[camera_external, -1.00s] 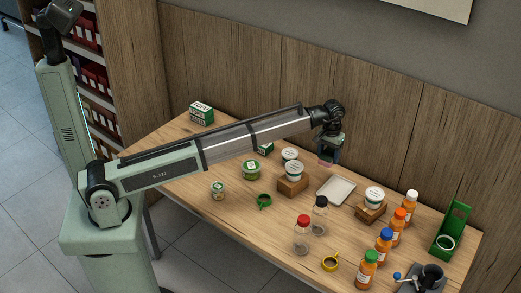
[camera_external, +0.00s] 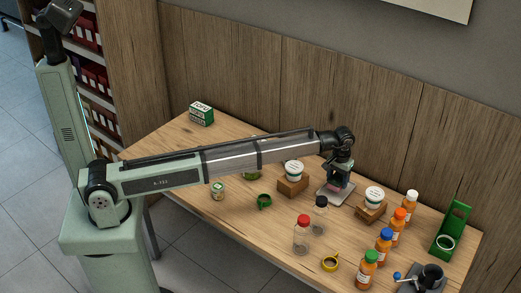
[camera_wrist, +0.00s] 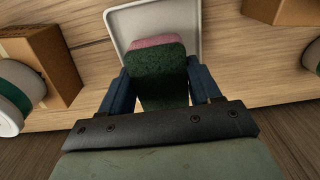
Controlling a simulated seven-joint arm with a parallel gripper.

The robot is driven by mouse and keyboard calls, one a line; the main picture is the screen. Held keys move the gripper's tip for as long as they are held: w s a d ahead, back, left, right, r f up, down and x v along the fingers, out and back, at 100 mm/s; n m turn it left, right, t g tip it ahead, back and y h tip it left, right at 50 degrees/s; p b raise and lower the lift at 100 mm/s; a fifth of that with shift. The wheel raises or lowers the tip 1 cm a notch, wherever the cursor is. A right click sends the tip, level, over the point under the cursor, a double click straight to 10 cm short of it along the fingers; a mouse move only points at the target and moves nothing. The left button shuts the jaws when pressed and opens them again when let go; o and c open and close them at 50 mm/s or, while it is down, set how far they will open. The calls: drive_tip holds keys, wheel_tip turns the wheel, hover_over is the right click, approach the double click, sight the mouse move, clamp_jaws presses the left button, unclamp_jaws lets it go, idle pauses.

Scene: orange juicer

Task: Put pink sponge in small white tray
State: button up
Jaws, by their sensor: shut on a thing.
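The pink sponge (camera_wrist: 157,42) with a dark green face is between my gripper's fingers in the wrist view, and only a little of its pink part shows. My gripper (camera_wrist: 158,85) is shut on it. The small white tray (camera_wrist: 123,22) lies beyond the fingers at the top of the wrist view, with the sponge overlapping it. In the external view my gripper (camera_external: 338,182) is low over the white tray (camera_external: 328,197). I cannot tell whether the sponge touches the tray.
Several orange bottles (camera_external: 384,247) are farther right. The green-and-white tofu box (camera_external: 201,114) is far left.

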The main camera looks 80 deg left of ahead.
sight(337, 184)
drive_tip(key=shift+f, duration=1.45)
drive_tip(key=shift+f, duration=0.1)
drive_tip(key=o, duration=0.7)
wheel_tip(337, 184, up, 12)
drive_tip(key=shift+r, duration=0.1)
